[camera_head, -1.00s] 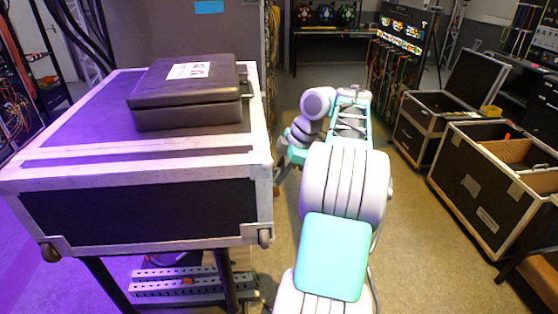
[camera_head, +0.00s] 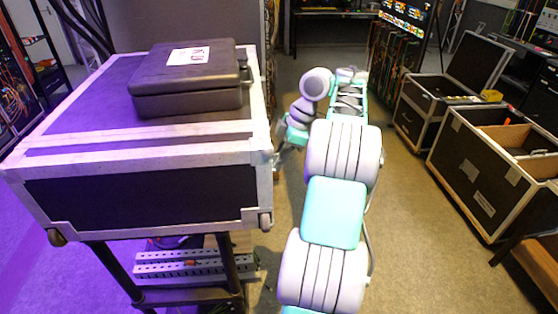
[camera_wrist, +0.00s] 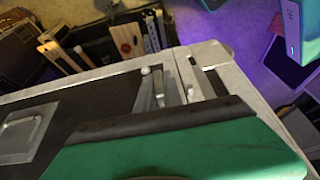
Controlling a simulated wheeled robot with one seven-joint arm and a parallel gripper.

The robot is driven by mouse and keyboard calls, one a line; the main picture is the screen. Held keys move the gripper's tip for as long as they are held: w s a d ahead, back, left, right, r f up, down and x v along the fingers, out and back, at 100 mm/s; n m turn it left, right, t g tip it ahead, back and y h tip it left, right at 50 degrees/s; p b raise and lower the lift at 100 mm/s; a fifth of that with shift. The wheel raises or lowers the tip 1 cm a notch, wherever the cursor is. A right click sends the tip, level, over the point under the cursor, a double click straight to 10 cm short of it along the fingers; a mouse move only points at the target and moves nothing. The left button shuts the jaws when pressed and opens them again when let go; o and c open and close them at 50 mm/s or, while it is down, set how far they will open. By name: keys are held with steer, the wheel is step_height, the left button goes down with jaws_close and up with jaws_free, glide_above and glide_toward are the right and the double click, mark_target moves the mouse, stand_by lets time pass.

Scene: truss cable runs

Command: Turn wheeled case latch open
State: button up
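A large black case with pale metal edges (camera_head: 145,203) stands at the left in the head view, with small castor-like parts at its lower corners. I take it to be the wheeled case. The wrist view shows a dark panel with a pale metal edge (camera_wrist: 95,74) and a recessed metal plate (camera_wrist: 28,130) at the left. Pale narrow metal parts, possibly the latch (camera_wrist: 160,92), show behind a large green piece with a dark edge.
A smaller closed black case (camera_head: 187,92) lies on top of the large case. Two open cases stand at the right, one nearer (camera_head: 478,185) and one farther (camera_head: 410,120). Bare floor (camera_head: 405,240) lies between them and my arm. A metal frame (camera_head: 165,295) stands under the large case.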

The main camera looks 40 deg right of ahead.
steer(key=o, duration=0.4)
steer(key=shift+f+b, duration=0.1)
steer(key=shift+b, duration=0.35)
